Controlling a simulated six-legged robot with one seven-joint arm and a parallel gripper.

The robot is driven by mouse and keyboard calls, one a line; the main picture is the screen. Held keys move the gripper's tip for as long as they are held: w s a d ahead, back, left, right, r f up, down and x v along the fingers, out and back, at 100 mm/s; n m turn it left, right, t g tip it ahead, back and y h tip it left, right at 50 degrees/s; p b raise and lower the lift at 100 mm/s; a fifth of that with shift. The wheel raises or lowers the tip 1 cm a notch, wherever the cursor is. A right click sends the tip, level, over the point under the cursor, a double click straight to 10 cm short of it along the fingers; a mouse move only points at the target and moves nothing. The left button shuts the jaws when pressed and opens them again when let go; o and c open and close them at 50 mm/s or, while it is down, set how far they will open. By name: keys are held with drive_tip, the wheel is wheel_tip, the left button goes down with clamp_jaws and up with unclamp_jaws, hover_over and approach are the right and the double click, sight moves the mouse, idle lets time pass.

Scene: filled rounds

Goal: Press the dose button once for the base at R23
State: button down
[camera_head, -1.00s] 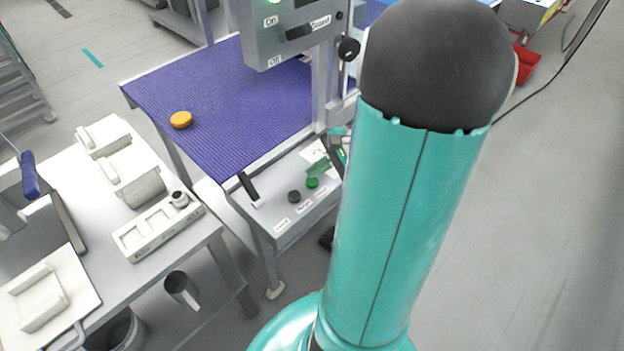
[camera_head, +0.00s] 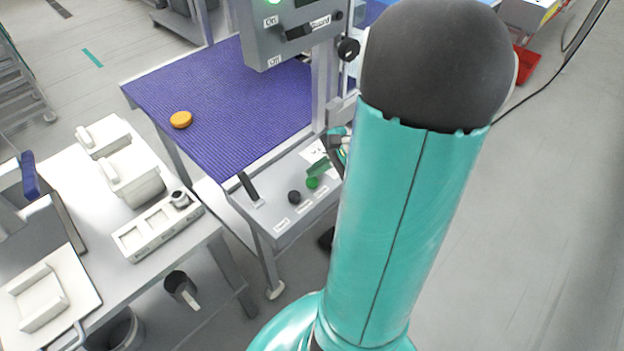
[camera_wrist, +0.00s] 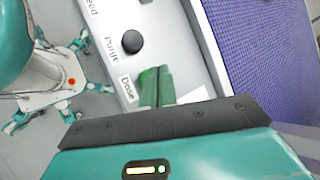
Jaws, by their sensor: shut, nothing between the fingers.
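The green dose button (camera_head: 312,183) is on the grey control panel (camera_head: 262,222) at the conveyor's near end. In the wrist view the "Dose" label (camera_wrist: 128,88) is readable, but the button beside it is largely hidden by my fingers. My gripper (camera_wrist: 157,88) is shut and empty, its green fingertips pointing at the panel beside that label. In the head view my gripper (camera_head: 318,168) appears just behind the green button; I cannot tell whether it touches. An orange round piece (camera_head: 181,120) lies on the purple belt; no R23 marking is readable.
A black purge button (camera_wrist: 131,42) sits beside the dose label. A black lever (camera_head: 248,187) stands at the panel's left. A grey switch box (camera_head: 290,40) rises over the belt (camera_head: 235,100). A white table (camera_head: 85,215) with fixtures stands left.

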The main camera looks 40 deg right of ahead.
sight(317, 180)
drive_tip(key=shift+f, duration=0.1)
drive_tip(key=shift+f, duration=0.35)
drive_tip(key=shift+f, duration=0.55)
idle(0.8)
drive_tip(key=shift+r, duration=1)
drive_tip(key=shift+r, duration=2.5)
